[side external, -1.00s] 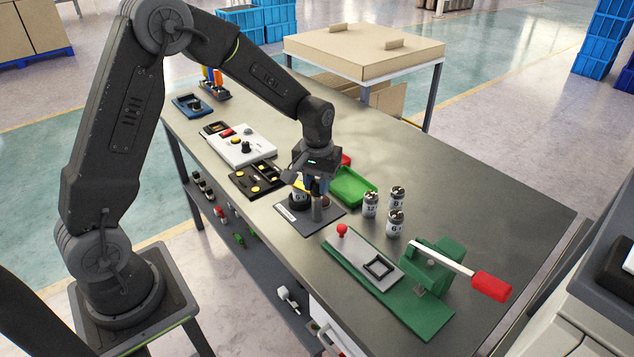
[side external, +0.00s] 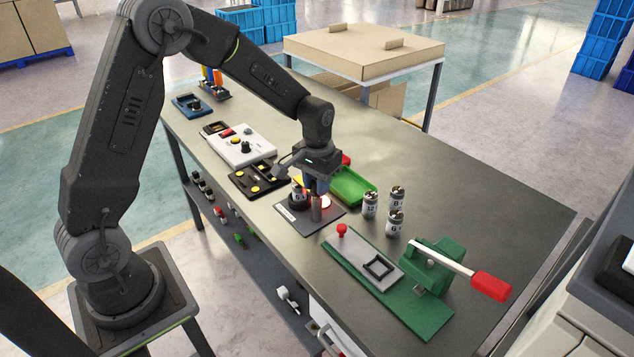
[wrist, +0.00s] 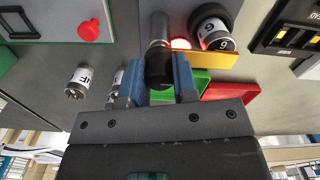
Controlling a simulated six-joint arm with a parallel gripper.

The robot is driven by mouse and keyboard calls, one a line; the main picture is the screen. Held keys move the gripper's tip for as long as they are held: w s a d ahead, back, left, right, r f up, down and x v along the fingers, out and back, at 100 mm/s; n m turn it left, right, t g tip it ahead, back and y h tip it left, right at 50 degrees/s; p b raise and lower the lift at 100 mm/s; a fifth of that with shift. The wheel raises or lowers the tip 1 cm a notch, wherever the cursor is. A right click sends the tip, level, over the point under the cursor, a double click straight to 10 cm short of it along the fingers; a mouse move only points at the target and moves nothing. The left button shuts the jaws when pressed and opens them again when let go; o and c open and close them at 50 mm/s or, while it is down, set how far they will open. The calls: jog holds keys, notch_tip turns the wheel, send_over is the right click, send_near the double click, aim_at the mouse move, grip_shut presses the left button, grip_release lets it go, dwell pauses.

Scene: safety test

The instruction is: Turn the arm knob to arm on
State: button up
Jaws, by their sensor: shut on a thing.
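My gripper (side external: 316,188) points down over a dark plate (side external: 330,218) near the middle of the bench. Its blue fingers are shut on a dark-ended metal cylinder (wrist: 159,68), which also shows below the fingers in the side view (side external: 316,210). Whether the cylinder is fixed to the plate is not clear. Beside it, a white numbered cylinder (wrist: 214,36) sits in a black round holder. A white panel (side external: 228,149) farther left carries a black knob (side external: 246,147) and stands apart from my gripper. I cannot read any arm marking.
A green tray (side external: 352,187) lies close behind my gripper. Several labelled cylinders (side external: 396,224) stand to its right. A green press (side external: 432,268) with a red-handled lever is at front right. A black tray (side external: 257,181) lies left. The right rear bench is clear.

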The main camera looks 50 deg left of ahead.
jog(key=o, duration=0.9)
jog(key=shift+r, duration=0.1)
jog(key=shift+r, duration=6.85)
jog(key=s+d+r+m+t, duration=0.1)
jog(key=s+d+t, duration=0.1)
jog(key=s, duration=0.5)
jog(key=s+d+r+m+t, duration=0.1)
jog(key=s+d+r, duration=0.1)
jog(key=s, duration=0.6)
jog(key=s+d+r+t, duration=0.1)
jog(key=s+d+t, duration=0.1)
jog(key=s, duration=0.5)
jog(key=shift+s+r+m+t, duration=0.3)
jog(key=shift+s+m, duration=0.1)
